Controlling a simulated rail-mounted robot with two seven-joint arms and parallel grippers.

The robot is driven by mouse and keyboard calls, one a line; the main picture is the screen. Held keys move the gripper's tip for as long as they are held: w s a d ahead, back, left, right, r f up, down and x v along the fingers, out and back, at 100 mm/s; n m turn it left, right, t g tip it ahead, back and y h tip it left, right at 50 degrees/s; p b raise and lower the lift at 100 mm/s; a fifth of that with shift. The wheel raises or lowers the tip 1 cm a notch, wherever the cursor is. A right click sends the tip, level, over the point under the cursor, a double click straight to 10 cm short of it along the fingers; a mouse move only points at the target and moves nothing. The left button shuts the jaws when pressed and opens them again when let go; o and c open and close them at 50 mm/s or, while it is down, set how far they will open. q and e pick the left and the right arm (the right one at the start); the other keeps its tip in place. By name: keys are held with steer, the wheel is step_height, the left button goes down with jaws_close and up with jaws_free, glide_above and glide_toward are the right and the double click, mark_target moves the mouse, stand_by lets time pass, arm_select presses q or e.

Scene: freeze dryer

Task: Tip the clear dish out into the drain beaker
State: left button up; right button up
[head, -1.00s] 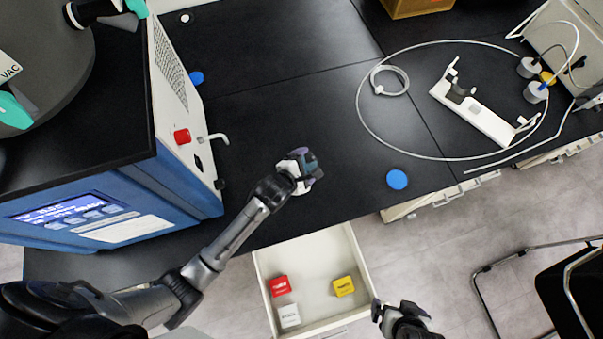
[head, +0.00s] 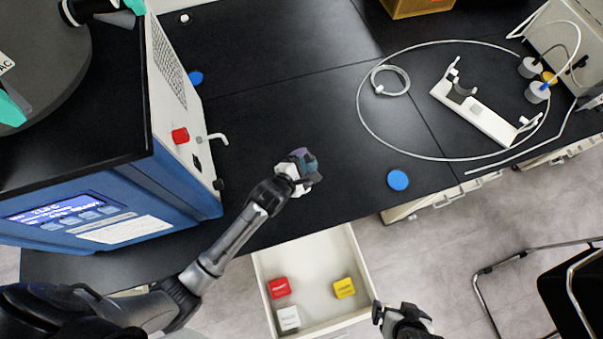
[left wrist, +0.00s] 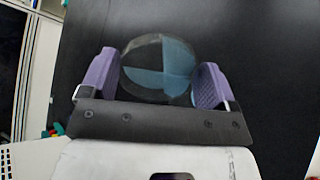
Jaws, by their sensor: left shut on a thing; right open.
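My left gripper (head: 303,165) is over the black bench near its front edge. In the left wrist view its purple fingers (left wrist: 156,85) are shut on a round, see-through dish (left wrist: 158,60), with bluish and dark patches showing through it. The dish is very small and mostly hidden by the gripper in the head view, so its tilt and contents cannot be told. My right gripper (head: 402,313) is open and empty at the bottom, right of the open drawer. I cannot pick out the drain beaker in any view.
The blue freeze dryer (head: 110,200) stands on the left, with a red knob (head: 180,135) and a small white spout (head: 217,138). An open drawer (head: 330,255) holds red, white and yellow boxes. A blue disc (head: 398,180) and looped tubing (head: 365,115) lie to the right.

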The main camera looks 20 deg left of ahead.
arm_select(q)
steer(key=shift+s, duration=0.1)
stand_by(0.4)
steer(key=shift+t+b, duration=0.3)
steer(key=shift+b, duration=0.1)
steer(key=shift+s+a+t+b, duration=0.1)
steer(key=shift+s+t+b, duration=0.05)
steer(key=shift+t+b, duration=0.2)
stand_by(0.6)
steer(key=shift+t+b, duration=0.25)
steer(key=shift+b, duration=0.05)
stand_by(0.4)
steer(key=shift+s+t+h+b, duration=0.1)
steer(key=shift+t+h+b, duration=0.25)
steer(key=shift+b, duration=0.2)
stand_by(0.5)
steer(key=shift+r, duration=0.1)
steer(key=shift+s+t+b, duration=0.2)
steer(key=shift+t+b, duration=0.25)
steer(key=shift+b, duration=0.2)
stand_by(0.5)
steer(key=shift+s+b, duration=0.1)
steer(key=shift+b, duration=0.3)
stand_by(0.3)
steer(key=shift+s+a+t+h+b, duration=0.1)
steer(key=shift+t+h+b, duration=0.15)
steer(key=shift+t+b, duration=0.25)
